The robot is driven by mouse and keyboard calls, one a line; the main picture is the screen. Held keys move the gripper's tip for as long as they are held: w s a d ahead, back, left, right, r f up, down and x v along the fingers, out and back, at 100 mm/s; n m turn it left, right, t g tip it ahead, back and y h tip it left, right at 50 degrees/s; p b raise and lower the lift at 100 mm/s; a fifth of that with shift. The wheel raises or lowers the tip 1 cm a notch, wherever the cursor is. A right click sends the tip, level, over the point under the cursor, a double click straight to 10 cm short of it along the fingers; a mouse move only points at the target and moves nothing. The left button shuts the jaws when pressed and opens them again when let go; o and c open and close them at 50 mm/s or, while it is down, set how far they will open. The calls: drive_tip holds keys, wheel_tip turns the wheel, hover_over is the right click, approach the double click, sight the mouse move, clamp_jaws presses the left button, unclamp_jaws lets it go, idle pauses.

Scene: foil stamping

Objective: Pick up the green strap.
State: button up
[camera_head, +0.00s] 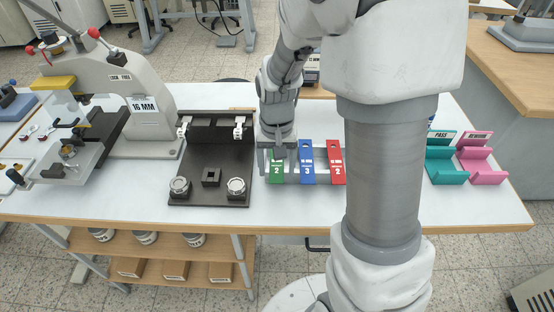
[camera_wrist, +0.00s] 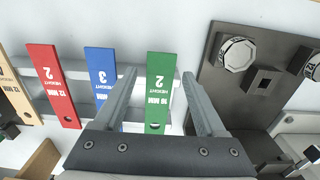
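The green strap (camera_head: 276,172) lies on a grey rack (camera_head: 291,180) on the white table, left of the blue and red straps. It is marked with a 2. In the wrist view the green strap (camera_wrist: 159,90) lies between my gripper's two spread fingers, with a gap visible on each side. My gripper (camera_head: 278,155) is above the strap's far part and partly hides it.
The blue strap (camera_head: 307,165) and red strap (camera_head: 337,165) lie close on the right. A dark fixture plate (camera_head: 213,188) with two round knobs stands just left. A stamping press (camera_head: 130,85) is further left. Teal (camera_head: 445,170) and pink (camera_head: 482,165) holders stand right.

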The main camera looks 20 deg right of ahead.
clamp_jaws()
drive_tip(key=shift+r, duration=0.6)
wheel_tip(320, 180, up, 4)
drive_tip(key=shift+f+p, duration=0.25)
drive_tip(key=shift+p, duration=0.45)
drive_tip(key=s+a+r+p, duration=0.1)
drive_tip(key=s+a+r, duration=0.2)
drive_tip(key=s+r, duration=0.3)
drive_tip(key=s, duration=0.5)
drive_tip(key=shift+s+r, duration=0.15)
drive_tip(key=shift+r, duration=0.1)
drive_tip(key=shift+r+p, duration=0.1)
drive_tip(key=shift+p, duration=0.2)
drive_tip(key=shift+r+p, duration=1.35)
drive_tip(key=shift+r, duration=0.05)
